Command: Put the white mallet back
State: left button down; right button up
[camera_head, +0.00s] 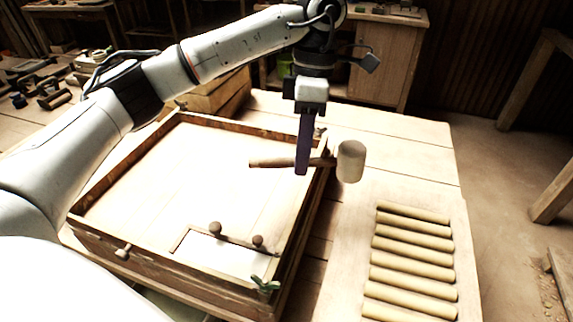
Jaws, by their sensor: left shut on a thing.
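The white mallet has a pale, rounded head (351,161) and a brown wooden handle (270,162). My left gripper (305,163) points downward and is shut on the handle. The mallet is held roughly level, with its head to the right and the handle end to the left. It appears above the right side of a wooden frame (95,246); its exact height is hard to tell. My right gripper is not in view.
A board (340,265) with several pale rollers (412,262) lies right of the frame. A small panel with two dark knobs (236,237) lies in the frame's front part. A green wing nut (265,285) sits at the front corner. A wooden cabinet (385,60) stands behind.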

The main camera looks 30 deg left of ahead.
pick_arm(q)
jog(key=w+a+n+t+h+b, duration=0.1)
jog(key=w+a+n, duration=0.15)
jog(key=n, duration=0.75)
jog(key=w+a+n+t+h+b, duration=0.15)
jog(key=a+n, duration=0.25)
jog(key=n, duration=0.5)
jog(key=x, duration=0.3)
jog(key=a+x, duration=0.1)
jog(key=x, duration=0.5)
jog(key=shift+w+a+f, duration=0.2)
jog(key=shift+w+a, duration=0.2)
jog(key=shift+f, duration=0.2)
jog(key=c, duration=1.9)
grip_release()
jog(key=shift+o, duration=1.2)
